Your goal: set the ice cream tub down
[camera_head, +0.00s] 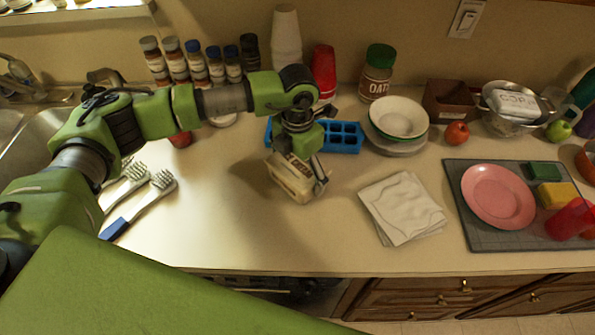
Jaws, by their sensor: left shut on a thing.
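The ice cream tub (290,181) is a cream-coloured box with dark lettering, seen near the middle of the head view. My left gripper (303,165) is shut on it from above, and the tub is tilted. A soft shadow falls on the counter to its left. I cannot tell whether its bottom edge touches the counter. The gripper covers part of the tub's top and right side. My right gripper is not in view.
A blue ice tray (344,137) lies just behind the tub, with stacked plates and a bowl (398,117) to its right. White napkins (402,208) lie right of the tub. Brushes (140,203) lie at left. The counter (225,225) in front-left of the tub is clear.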

